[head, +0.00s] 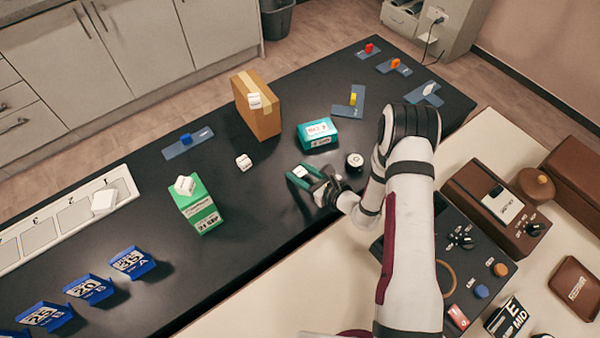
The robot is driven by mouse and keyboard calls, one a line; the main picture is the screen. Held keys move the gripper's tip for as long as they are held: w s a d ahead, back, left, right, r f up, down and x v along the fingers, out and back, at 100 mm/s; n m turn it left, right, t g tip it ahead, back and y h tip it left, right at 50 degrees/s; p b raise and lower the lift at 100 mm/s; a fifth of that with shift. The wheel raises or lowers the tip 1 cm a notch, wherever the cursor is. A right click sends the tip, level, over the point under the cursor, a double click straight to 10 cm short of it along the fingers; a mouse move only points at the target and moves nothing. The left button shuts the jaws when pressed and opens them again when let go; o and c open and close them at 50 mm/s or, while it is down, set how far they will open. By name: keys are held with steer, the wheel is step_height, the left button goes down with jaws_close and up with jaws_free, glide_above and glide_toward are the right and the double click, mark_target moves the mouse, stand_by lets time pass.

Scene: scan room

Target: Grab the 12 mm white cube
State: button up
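My gripper (303,174) is low over the black table, with its teal fingers apart. A small white thing (300,171) shows between the fingertips; I cannot tell whether they touch it. Other white cubes with dark print are in view: one on the cardboard box (255,101), one on the table (243,162), and one on the green carton (185,185). A blank white block (104,201) is on the numbered white strip. The sizes printed on the cubes are too small to read, so I cannot tell which is 12 mm.
A teal box (317,134) and a dark round piece (354,161) are close to my gripper. The cardboard box (262,122) and green carton (200,208) stand farther left. Blue numbered signs (132,262) are at the front left. Several blue-grey plates lie toward the back.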

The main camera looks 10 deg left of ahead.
jaws_close()
steer(key=shift+r, duration=0.15)
